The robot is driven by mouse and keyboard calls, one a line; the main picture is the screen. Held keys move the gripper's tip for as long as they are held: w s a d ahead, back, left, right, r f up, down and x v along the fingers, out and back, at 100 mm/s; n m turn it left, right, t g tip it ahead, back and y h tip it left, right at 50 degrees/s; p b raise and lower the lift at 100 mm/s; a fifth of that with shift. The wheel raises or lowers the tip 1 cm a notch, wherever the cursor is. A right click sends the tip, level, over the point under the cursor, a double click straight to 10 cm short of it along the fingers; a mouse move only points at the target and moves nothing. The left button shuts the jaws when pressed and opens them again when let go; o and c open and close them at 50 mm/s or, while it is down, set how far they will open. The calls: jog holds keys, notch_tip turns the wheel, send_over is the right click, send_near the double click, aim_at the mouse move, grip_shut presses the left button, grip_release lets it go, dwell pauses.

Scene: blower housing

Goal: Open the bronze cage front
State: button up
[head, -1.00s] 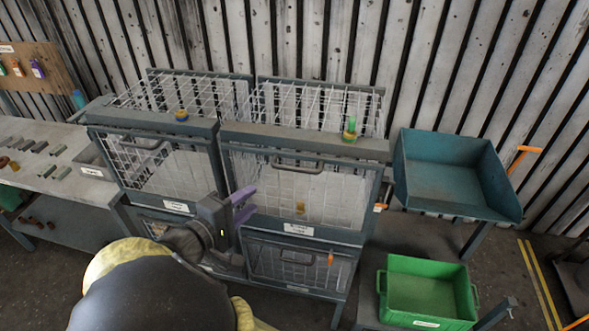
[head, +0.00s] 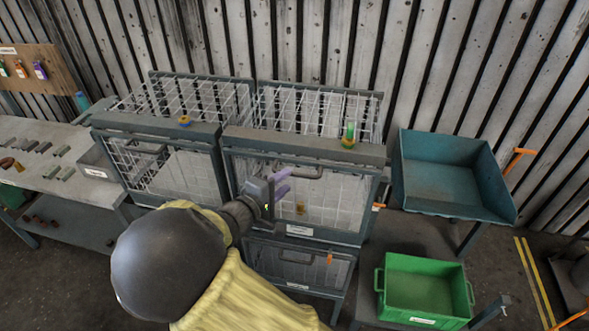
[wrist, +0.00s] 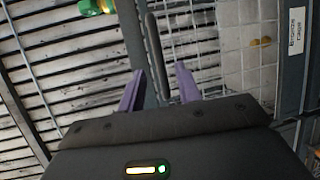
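The bronze cage front (head: 333,200) is the mesh door of the right upper cage. It looks shut under its grey top beam. Its label reads bronze cage in the wrist view (wrist: 295,32). Its dark bar handle (head: 312,172) runs along the upper part of the front. My gripper (head: 284,180) has purple fingers and is at the handle's left part. In the wrist view the fingers are apart, and the handle (wrist: 152,45) shows in line with the gap between them. I cannot tell whether they touch it. A small bronze-coloured piece (wrist: 260,41) shows behind the mesh.
A lower drawer (head: 300,268) is below. A green crate (head: 425,295) and a teal tray (head: 450,182) stand right.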

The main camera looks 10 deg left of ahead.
aim_at(294, 175)
jog(key=p+x, duration=0.1)
jog(key=x, duration=0.4)
jog(key=shift+w+f+p, duration=0.15)
jog(key=shift+w+p, duration=0.1)
jog(key=shift+p, duration=0.05)
grip_shut()
